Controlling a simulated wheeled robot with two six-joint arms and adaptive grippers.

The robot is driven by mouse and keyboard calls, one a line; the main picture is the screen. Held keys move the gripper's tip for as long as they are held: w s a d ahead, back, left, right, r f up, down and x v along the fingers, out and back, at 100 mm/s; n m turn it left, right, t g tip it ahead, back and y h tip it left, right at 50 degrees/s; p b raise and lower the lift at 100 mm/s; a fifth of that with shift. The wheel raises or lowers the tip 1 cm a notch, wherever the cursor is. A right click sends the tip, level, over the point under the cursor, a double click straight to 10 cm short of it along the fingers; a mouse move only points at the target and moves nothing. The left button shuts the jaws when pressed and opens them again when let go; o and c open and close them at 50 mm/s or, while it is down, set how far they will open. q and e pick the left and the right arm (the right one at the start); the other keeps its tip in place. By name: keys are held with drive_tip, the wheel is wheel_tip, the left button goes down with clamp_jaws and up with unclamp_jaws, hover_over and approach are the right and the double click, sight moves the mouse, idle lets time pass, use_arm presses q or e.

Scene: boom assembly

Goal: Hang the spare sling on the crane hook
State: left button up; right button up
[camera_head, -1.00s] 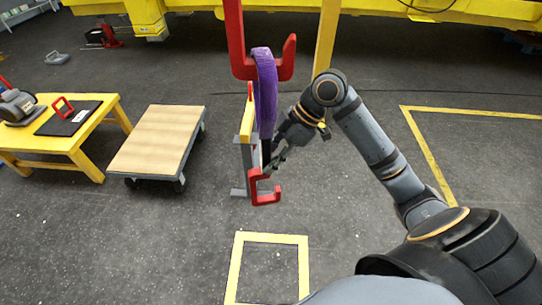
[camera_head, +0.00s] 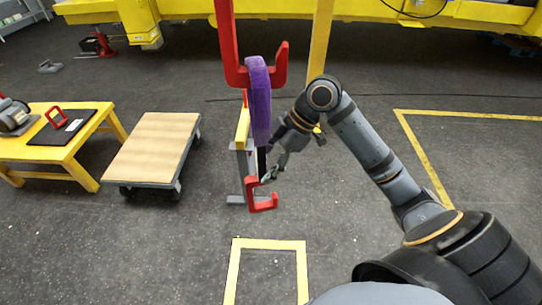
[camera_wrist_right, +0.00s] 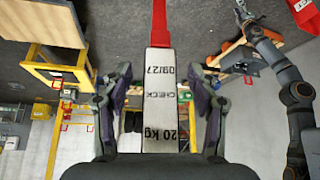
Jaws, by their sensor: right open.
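The red crane hook (camera_head: 227,50) hangs at the upper middle of the head view. A purple sling (camera_head: 261,105) hangs upright in front of it; its top lies in the hook's opening, but I cannot tell whether it rests on the hook. My right gripper (camera_head: 272,172) is open beside the sling's dark lower end, close to a red C-shaped piece (camera_head: 263,206). In the right wrist view, a pale bar (camera_wrist_right: 160,100) marked "20 kg CHECK 09/27" lies between its spread fingers. A grey arm, apparently my left, shows at right there; its gripper (camera_wrist_right: 241,10) is too small to read.
A grey stand with a yellow top (camera_head: 242,130) is behind the sling. A wood-topped trolley (camera_head: 152,145) and a yellow table (camera_head: 75,150) stand at left. A yellow floor square (camera_head: 270,244) lies in front. The floor at right is clear.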

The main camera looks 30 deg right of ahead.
drive_tip(key=v, duration=1.2)
drive_tip(key=shift+a, duration=0.1)
